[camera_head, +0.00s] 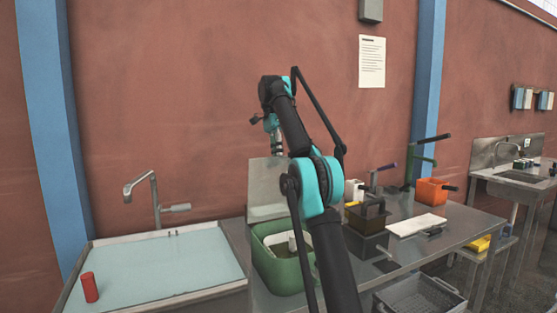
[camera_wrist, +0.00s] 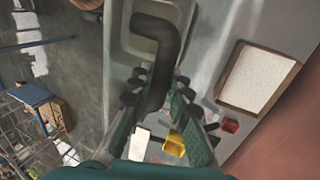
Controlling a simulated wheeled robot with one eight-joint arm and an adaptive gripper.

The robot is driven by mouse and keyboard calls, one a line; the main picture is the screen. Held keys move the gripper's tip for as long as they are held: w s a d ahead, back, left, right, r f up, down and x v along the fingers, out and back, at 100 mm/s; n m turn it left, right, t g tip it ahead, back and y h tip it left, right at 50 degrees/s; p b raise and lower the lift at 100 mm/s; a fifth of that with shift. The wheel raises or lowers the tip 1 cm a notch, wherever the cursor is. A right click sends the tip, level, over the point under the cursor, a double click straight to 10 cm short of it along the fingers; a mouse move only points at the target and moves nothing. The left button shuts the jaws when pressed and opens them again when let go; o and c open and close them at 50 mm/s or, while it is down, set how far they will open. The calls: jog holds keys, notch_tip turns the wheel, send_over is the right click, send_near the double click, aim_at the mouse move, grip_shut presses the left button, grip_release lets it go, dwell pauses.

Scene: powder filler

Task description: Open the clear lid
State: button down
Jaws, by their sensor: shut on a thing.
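My gripper (camera_wrist: 157,88) is shut on a dark bent handle (camera_wrist: 158,35) in the wrist view. The handle runs up from between the fingers over a pale grey-green tub-like shape. In the head view my gripper (camera_head: 277,150) is small, points down and shows above the green bin, in front of a pale panel. This pale, see-through-looking panel (camera_head: 262,190) stands upright behind the green bin (camera_head: 278,272); it looks like the clear lid, but I cannot tell for sure. The bin's top looks open, with a white thing inside. The handle's joint to the lid is not clear.
A sink basin (camera_head: 165,267) with a red cylinder (camera_head: 89,287) is on the left. Right of my arm are a dark box with a handle (camera_head: 370,222), a white board (camera_head: 415,225) and an orange bin (camera_head: 432,190). The wall is close behind.

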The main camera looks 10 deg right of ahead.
jog(key=shift+w+a, duration=0.1)
jog(key=shift+w, duration=0.15)
dwell(0.3)
jog(key=c, duration=1.4)
grip_release()
jog(key=shift+s, duration=0.1)
